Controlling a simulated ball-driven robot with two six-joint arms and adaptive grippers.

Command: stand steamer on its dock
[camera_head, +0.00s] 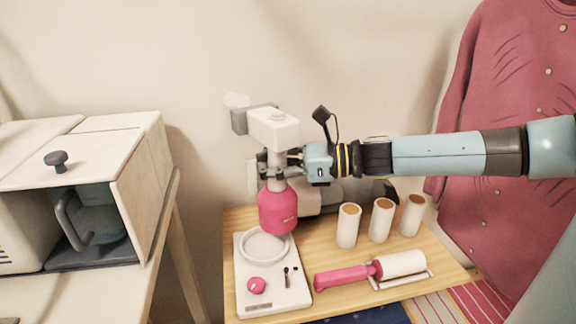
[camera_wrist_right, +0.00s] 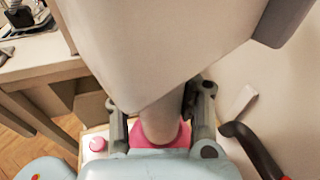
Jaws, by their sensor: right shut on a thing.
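The steamer (camera_head: 278,212) has a white head, a grey-white neck and a pink lower body. My right gripper (camera_head: 271,172) is shut on its neck, coming from the right. The steamer looks upright. Its dock (camera_head: 246,268) is a white plate with a raised white ring, a pink knob and small dark marks. The pink base overlaps the back right of the ring in the head view; I cannot tell if they touch. In the right wrist view the steamer's white head (camera_wrist_right: 150,50) fills the middle, and the right gripper (camera_wrist_right: 160,125) has a finger either side of the neck.
A pink-handled lint roller (camera_head: 345,277) lies on the wooden table (camera_head: 432,278) right of the dock. Three white cylinders with brown tops (camera_head: 381,221) stand behind it. A red garment (camera_head: 510,120) hangs at right.

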